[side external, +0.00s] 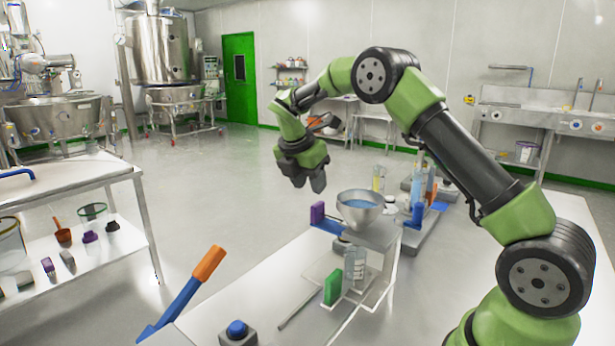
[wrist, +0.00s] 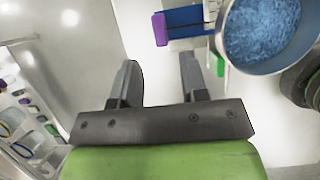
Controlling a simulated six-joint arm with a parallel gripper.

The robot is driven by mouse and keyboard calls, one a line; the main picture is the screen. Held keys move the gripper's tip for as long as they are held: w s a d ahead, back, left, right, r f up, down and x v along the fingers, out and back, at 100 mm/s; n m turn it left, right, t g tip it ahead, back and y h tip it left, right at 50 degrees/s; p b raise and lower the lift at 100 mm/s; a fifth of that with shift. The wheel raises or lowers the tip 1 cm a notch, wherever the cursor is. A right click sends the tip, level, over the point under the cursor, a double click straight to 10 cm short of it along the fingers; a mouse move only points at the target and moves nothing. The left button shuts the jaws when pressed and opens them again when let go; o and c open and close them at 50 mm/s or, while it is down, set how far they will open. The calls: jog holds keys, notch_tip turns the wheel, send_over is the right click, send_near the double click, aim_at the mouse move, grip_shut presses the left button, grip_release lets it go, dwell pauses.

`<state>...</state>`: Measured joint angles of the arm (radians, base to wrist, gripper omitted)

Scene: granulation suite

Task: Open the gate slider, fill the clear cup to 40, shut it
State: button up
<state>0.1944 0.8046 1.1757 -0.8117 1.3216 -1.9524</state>
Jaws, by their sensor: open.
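A metal hopper (side external: 348,216) holds blue granules (side external: 362,202); in the wrist view the hopper (wrist: 224,58) is at the upper right. The gate slider, a blue plate (side external: 328,227) with an upright purple handle (side external: 317,212), sticks out on the hopper's left. The handle (wrist: 160,29) and plate (wrist: 190,20) also show in the wrist view. The clear cup (side external: 355,264) with marks stands under the hopper; its fill level is too small to read. My gripper (side external: 309,184) is open and empty, above and left of the purple handle, apart from it. It also shows in the wrist view (wrist: 159,63).
A lever with an orange grip (side external: 209,263) and a blue button box (side external: 237,331) are at the front. More cylinders (side external: 379,178) stand behind the hopper.

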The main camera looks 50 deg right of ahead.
aim_at(316, 204)
jog(key=shift+x, duration=4.45)
grip_shut()
